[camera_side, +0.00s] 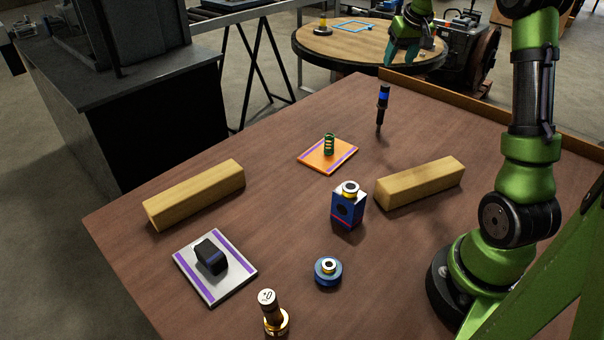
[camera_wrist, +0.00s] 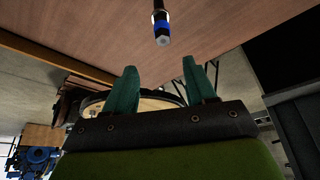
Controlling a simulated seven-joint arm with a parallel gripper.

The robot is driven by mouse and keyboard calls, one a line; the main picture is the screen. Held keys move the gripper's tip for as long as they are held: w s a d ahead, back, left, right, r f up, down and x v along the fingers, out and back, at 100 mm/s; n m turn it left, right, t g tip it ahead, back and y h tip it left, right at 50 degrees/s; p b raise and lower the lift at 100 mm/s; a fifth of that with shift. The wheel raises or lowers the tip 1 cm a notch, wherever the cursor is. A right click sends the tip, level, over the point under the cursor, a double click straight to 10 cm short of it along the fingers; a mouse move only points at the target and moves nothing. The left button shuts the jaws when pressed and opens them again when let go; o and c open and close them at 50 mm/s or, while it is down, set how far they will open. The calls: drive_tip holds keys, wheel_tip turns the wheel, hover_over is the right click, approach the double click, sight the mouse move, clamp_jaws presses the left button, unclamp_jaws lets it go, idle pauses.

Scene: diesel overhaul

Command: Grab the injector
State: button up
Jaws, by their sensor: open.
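The injector (camera_side: 382,107) is a slim black cylinder with a blue band and a narrow lower tip. It stands close to upright at the back of the brown table (camera_side: 290,210). My gripper (camera_side: 400,57) is above and slightly right of the injector in the side view, apart from it. In the wrist view, the green fingers of my gripper (camera_wrist: 171,66) are spread with nothing between them. The blue-banded end of the injector (camera_wrist: 162,28) shows beyond the fingertips, roughly in line with the gap.
Two wooden blocks (camera_side: 195,194) (camera_side: 421,183) lie on the table. An orange plate (camera_side: 313,156) with a green spring (camera_side: 329,144), a blue block (camera_side: 347,206), a blue ring part (camera_side: 328,272), a grey plate (camera_side: 208,291) and a gold part (camera_side: 270,313) are nearer. Table around the injector is clear.

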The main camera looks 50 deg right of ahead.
sight(383, 93)
drive_tip(key=x, duration=0.9)
drive_tip(key=shift+a+x, duration=0.15)
drive_tip(key=shift+x, duration=1.15)
drive_tip(key=shift+a+x, duration=0.15)
drive_tip(key=shift+x, duration=1.2)
drive_tip(key=shift+c, duration=0.4)
clamp_jaws()
